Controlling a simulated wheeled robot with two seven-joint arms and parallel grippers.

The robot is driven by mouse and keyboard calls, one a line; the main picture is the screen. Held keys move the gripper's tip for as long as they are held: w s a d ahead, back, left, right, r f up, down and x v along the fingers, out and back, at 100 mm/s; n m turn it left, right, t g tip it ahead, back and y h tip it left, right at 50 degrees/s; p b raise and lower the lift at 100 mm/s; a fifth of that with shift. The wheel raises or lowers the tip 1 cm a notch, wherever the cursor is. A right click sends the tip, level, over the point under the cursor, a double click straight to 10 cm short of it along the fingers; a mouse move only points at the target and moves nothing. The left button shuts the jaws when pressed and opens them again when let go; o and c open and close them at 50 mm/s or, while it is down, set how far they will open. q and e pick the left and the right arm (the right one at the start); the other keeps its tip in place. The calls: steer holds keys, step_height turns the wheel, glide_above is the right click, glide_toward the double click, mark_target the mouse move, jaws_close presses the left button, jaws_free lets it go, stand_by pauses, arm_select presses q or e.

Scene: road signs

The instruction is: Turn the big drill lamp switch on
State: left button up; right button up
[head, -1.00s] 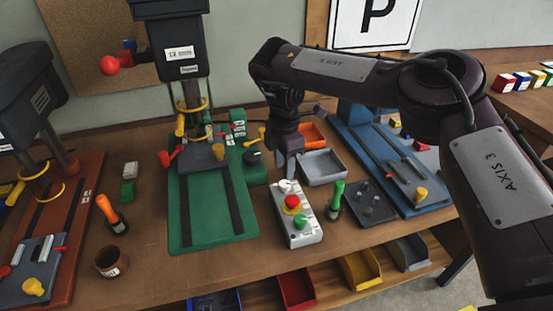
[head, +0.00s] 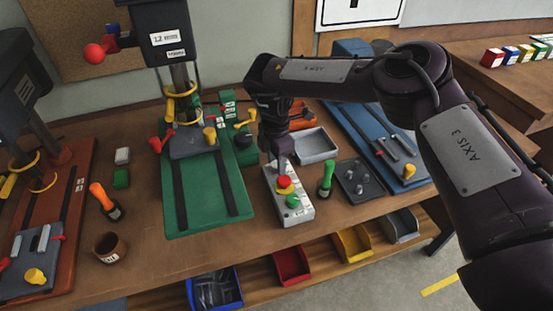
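The big drill press (head: 172,38) with a "12" label stands on a green base (head: 205,200) in the middle of the bench. To the right of its base lies a grey control box (head: 297,212) with a red mushroom button (head: 284,182) on a yellow ring and a green knob (head: 292,201). My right gripper (head: 284,164) points down at the far end of this box, over the place of a white knob that I cannot make out now. Whether its fingers touch anything, or are parted, I cannot tell. My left gripper is not in view.
A green-handled tool (head: 326,178) stands close right of the box, beside a dark tray (head: 358,180). A grey bin (head: 315,146) lies behind. A smaller green box (head: 235,130) with switches sits at the drill's back right. Coloured bins hang below the bench edge.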

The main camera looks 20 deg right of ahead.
steer(key=c, duration=0.7)
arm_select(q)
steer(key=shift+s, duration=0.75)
arm_select(e)
steer(key=shift+n, duration=0.3)
steer(key=n, duration=0.4)
steer(key=shift+n, duration=0.3)
steer(key=n, duration=0.3)
steer(key=shift+n+p, duration=0.3)
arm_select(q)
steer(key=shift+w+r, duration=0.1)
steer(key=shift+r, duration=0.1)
arm_select(e)
steer(key=shift+n, duration=1.5)
steer(key=o, duration=0.7)
